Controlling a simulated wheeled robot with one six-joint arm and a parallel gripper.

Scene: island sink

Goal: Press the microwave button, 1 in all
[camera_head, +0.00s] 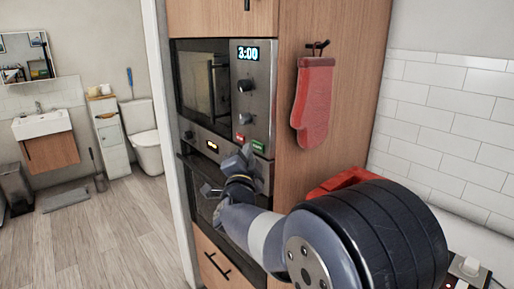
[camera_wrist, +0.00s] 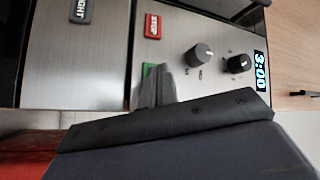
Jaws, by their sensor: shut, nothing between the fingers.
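The microwave (camera_head: 207,80) is built into a tall wooden cabinet, and its display reads 3:00. Low on its control panel (camera_head: 262,95) are a red button (camera_head: 239,137) and a green button (camera_head: 257,145). My gripper (camera_head: 243,158) is shut and empty, just in front of the panel's lower end by the buttons. In the wrist view the panel is turned sideways. The red STOP button (camera_wrist: 153,26) is clear there, while the green button (camera_wrist: 149,70) is partly hidden by my fingertips. I cannot tell whether the fingertips touch it.
Two knobs (camera_wrist: 199,55) sit on the panel beside the buttons. An oven (camera_head: 213,150) is below the microwave. A red oven mitt (camera_head: 315,95) hangs on the cabinet's side. A red object (camera_head: 345,180) lies behind my arm. The floor (camera_head: 120,235) at left is open.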

